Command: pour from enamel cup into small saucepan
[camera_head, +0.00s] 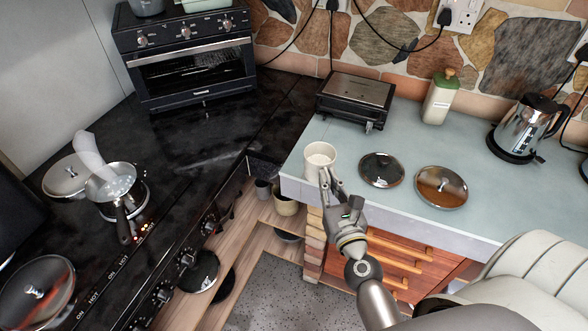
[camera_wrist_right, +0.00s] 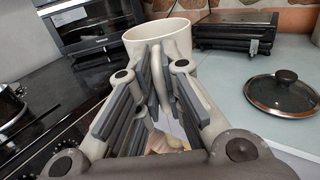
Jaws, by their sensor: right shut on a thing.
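The white enamel cup (camera_head: 320,157) is upright at the left front corner of the pale counter. I cannot tell whether its base touches the counter. My right gripper (camera_head: 327,179) is shut on its handle, on the near side. In the right wrist view the cup (camera_wrist_right: 140,42) stands just beyond the fingers (camera_wrist_right: 162,80), with its handle between them. The small saucepan (camera_head: 122,180) sits on the black stove at the left, its dark handle pointing toward me.
Two glass lids (camera_head: 381,169) (camera_head: 441,186) lie right of the cup. A black grill (camera_head: 355,98), a bottle (camera_head: 438,97) and a kettle (camera_head: 524,127) stand behind. A gap with a lower shelf separates counter and stove front. Another lidded pan (camera_head: 38,290) is at the lower left.

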